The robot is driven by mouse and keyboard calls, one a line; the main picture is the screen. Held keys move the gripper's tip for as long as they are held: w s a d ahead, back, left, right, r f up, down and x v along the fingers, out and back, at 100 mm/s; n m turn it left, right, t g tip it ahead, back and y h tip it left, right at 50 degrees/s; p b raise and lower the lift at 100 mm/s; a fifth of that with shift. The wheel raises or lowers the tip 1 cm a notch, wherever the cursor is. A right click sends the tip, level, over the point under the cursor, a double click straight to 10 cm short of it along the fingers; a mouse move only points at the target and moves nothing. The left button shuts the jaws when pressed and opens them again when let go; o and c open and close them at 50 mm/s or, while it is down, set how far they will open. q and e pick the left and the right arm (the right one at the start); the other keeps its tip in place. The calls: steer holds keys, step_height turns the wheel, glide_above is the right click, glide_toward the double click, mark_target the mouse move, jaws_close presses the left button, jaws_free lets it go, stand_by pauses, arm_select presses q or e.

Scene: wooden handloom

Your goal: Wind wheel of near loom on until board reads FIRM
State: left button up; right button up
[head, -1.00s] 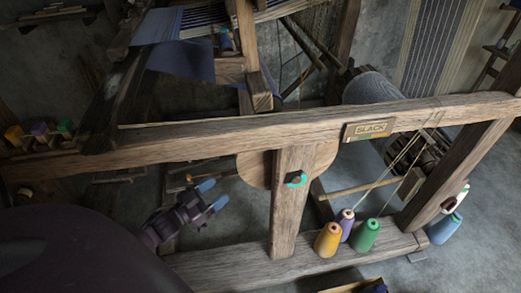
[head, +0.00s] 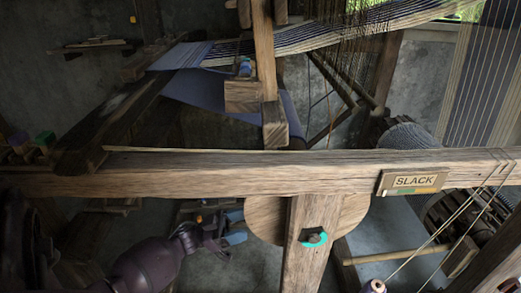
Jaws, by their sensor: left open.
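The near loom's board (head: 413,181) is fixed to the front beam and reads SLACK. Below the beam, a round wooden wheel (head: 265,219) sits behind the upright post (head: 306,265), which hides its middle. A teal-ringed dark knob (head: 314,239) shows on the post's front. My left gripper (head: 236,232) has blue fingertips and is below the beam, just left of the wheel's rim. It is open with nothing seen between its fingers. I cannot tell whether it touches the wheel. My right gripper is out of view.
The long front beam (head: 230,172) crosses the view above my left gripper. Dark blue cloth (head: 205,92) and warp threads (head: 370,20) lie behind it. Coloured spools (head: 44,140) stand at far left.

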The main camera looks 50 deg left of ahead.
mark_target(256, 209)
arm_select(q)
steer(key=shift+x, duration=3.05)
steer(key=shift+c, duration=0.4)
jaws_close()
steer(key=shift+r, duration=0.15)
steer(key=shift+a+r+g+p, duration=0.15)
steer(key=shift+r+g+p, duration=0.15)
steer(key=shift+r+p, duration=0.5)
steer(key=shift+r+g+y+p, duration=0.35)
steer(key=shift+y+p, duration=0.15)
steer(key=shift+p, duration=0.5)
steer(key=shift+s+a+r+g+y+p, duration=0.1)
steer(key=shift+r+g+y+p, duration=0.4)
steer(key=shift+p, duration=0.75)
steer(key=shift+r+p, duration=0.35)
steer(key=shift+p, duration=0.2)
steer(key=shift+s+f+y, duration=0.2)
steer(key=shift+f+y, duration=0.1)
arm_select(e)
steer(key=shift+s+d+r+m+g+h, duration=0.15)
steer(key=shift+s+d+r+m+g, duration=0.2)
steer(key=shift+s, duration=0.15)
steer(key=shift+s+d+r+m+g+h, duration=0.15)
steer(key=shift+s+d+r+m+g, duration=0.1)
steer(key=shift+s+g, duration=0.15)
